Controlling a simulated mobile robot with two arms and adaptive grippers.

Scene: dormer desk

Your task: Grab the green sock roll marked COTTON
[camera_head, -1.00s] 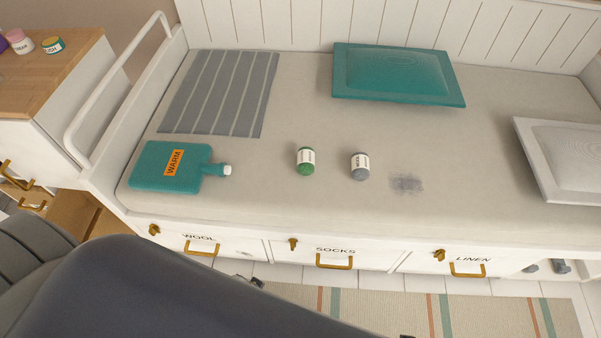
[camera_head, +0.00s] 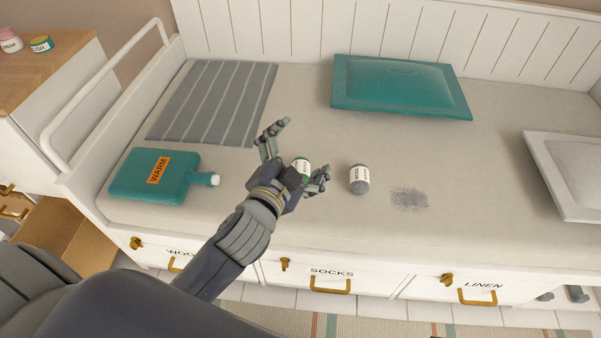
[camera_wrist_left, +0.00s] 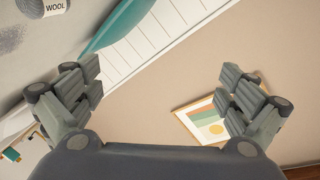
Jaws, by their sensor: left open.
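The green sock roll (camera_head: 302,164) stands on the grey mattress in the middle of the head view, with a white label whose text I cannot read. My left gripper (camera_head: 299,150) is open, its fingers spread, and its hand partly covers the roll. I cannot tell how far above or in front of the roll the hand is. The fingers also show open and empty in the left wrist view (camera_wrist_left: 163,85), where the green roll is not seen.
A grey roll marked WOOL (camera_head: 359,180) stands just right of the green one. A teal WARM bottle (camera_head: 150,178) lies left, a striped grey cloth (camera_head: 212,100) behind it. A teal cushion (camera_head: 400,88) and a white cushion (camera_head: 570,170) lie right. A rail (camera_head: 95,105) edges the left.

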